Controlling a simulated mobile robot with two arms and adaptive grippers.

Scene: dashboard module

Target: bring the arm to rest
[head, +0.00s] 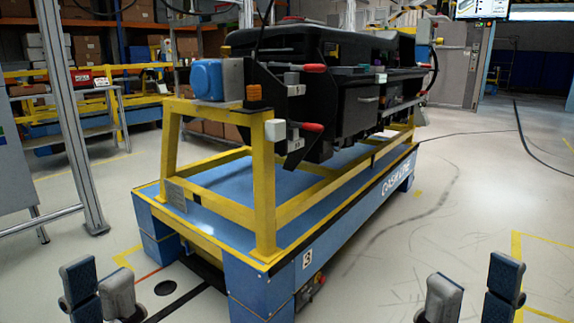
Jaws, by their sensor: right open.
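My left gripper (98,290) shows at the lower left of the head view. Its two fingers look close together, and I cannot tell whether they touch. My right gripper (472,292) shows at the lower right. Its fingers stand apart, with bare floor visible between them and nothing held. Both grippers are in front of the blue cart, one to each side of its near end. The black dashboard module (361,108) sits on a yellow frame (263,190) on the cart, apart from both grippers. My arms behind the fingers are out of view.
The blue cart (225,176) fills the middle, with a blue box-shaped part (207,80) and red-tipped clamps (313,127) at the module's near end. A metal post (70,120) stands at left. Open floor (470,215) lies to the right.

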